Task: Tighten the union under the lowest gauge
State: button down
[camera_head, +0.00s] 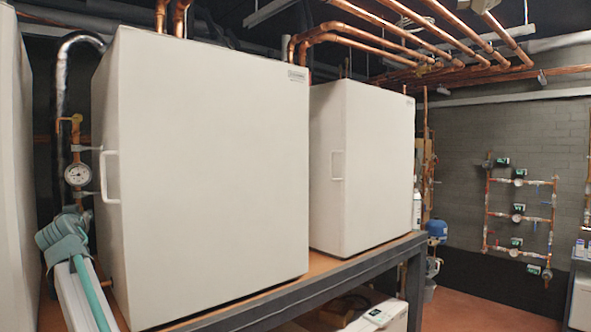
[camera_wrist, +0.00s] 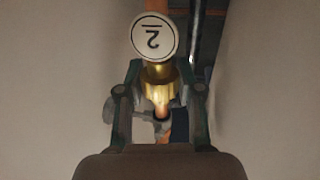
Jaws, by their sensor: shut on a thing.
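In the wrist view, a brass union (camera_wrist: 160,84) on a copper pipe sits between the two fingers of my gripper (camera_wrist: 159,95), which is shut on it. A round white disc with a dark rim (camera_wrist: 154,36) sits just above the union, bearing an underlined 2 seen upside down. In the head view, a round white gauge (camera_head: 77,174) is on a vertical copper pipe left of the near white cabinet. My gripper (camera_head: 70,222) is just below that gauge. The union is hidden in the head view.
A large white cabinet (camera_head: 205,165) with a handle stands close to the right of my gripper. Another white panel (camera_head: 15,180) is close on the left, leaving a narrow gap. A far wall has copper pipes with several small gauges (camera_head: 517,217).

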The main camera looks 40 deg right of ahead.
jog(key=shift+m+g+h+b, duration=0.3)
jog(key=shift+m+h+b, duration=0.3)
jog(key=shift+b, duration=0.85)
jog(key=c, duration=0.7)
grip_release()
jog(key=shift+d, duration=0.1)
jog(key=shift+r+n+y+p, duration=0.2)
jog(key=shift+n+y+p, duration=0.65)
jog(key=shift+p, duration=1.05)
jog(key=n+y+p, duration=0.1)
jog(key=y+p, duration=0.1)
jog(key=p, duration=0.3)
jog(key=n+t+y+p, duration=0.1)
jog(key=n+y+p, duration=0.1)
jog(key=p, duration=0.3)
jog(key=shift+f+y, duration=0.15)
jog(key=shift+y, duration=0.3)
jog(key=shift+f, duration=0.1)
grip_shut()
